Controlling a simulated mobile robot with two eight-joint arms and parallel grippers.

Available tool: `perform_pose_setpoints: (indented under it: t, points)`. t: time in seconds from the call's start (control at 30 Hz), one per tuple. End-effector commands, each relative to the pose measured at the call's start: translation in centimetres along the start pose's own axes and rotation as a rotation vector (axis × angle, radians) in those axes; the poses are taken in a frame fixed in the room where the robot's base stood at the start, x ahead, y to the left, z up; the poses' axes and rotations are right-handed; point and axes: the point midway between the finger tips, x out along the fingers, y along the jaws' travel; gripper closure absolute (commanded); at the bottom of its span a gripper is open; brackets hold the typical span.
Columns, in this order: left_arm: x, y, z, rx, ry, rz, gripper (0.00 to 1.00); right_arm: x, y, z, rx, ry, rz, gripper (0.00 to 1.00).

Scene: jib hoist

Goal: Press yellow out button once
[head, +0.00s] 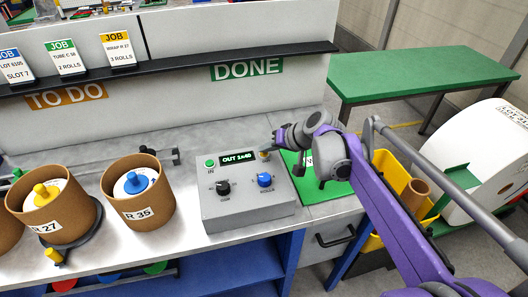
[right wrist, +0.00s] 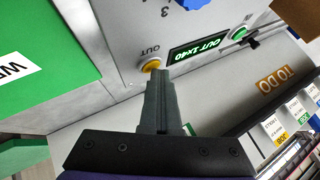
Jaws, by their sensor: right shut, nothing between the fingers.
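A grey control box (head: 245,213) stands on the bench. Its yellow OUT button (head: 263,155) is at the right of the display (head: 238,158), which reads "OUT 1x40". A green IN button (head: 210,163) is at the display's left. My right gripper (head: 275,149) is shut and empty, its tips at the yellow button. In the right wrist view the shut fingertips (right wrist: 159,73) lie just beside the yellow button (right wrist: 151,65) and overlap its edge. I cannot tell whether they touch it. My left gripper is not in view.
A black knob (head: 223,188) and a blue knob (head: 264,180) sit below the display. A green mat (head: 325,185) lies right of the box. A shelf with job cards (head: 117,49) runs above.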

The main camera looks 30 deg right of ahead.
Motion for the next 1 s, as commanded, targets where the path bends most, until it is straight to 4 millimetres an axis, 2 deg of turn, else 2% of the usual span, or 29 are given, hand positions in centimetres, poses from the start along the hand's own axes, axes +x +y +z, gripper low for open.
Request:
perform_pose_setpoints:
  t: [0.3,0.67,1.0]
  points:
    - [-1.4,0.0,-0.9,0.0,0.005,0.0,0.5,-1.2,-0.8,-0.8,0.0,0.0,0.0,1.0]
    - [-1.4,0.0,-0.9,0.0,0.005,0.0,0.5,-1.2,-0.9,-0.9,0.0,0.0,0.0,1.0]
    - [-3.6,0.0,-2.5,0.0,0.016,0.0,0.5,-3.3,-2.5,-2.5,0.0,0.001,0.0,1.0]
